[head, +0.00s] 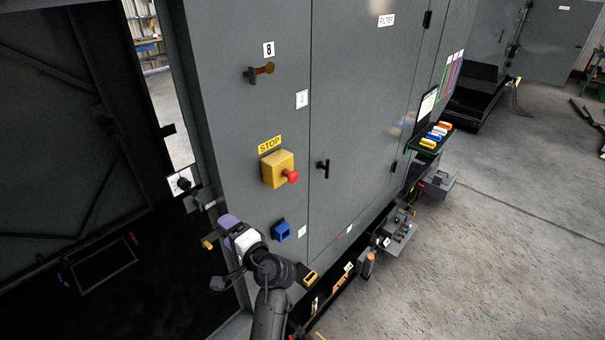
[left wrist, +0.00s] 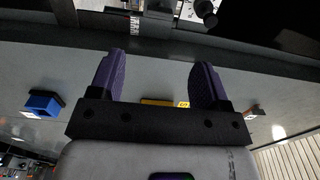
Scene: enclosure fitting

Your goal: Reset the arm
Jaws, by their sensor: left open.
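My left arm comes up from the bottom of the head view, and its gripper (head: 232,228) is close to the lower left edge of the grey enclosure (head: 245,120). In the left wrist view the two purple fingers of the left gripper (left wrist: 160,80) stand wide apart with nothing between them. The fingers point toward the dark opening beside the enclosure's edge. My right gripper is in neither view.
A yellow stop box (head: 275,170) with a red button (head: 292,176) is above the gripper. A blue box (head: 281,231) is just right of it; it also shows in the left wrist view (left wrist: 43,104). A black handle (head: 323,168) sits on the door.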

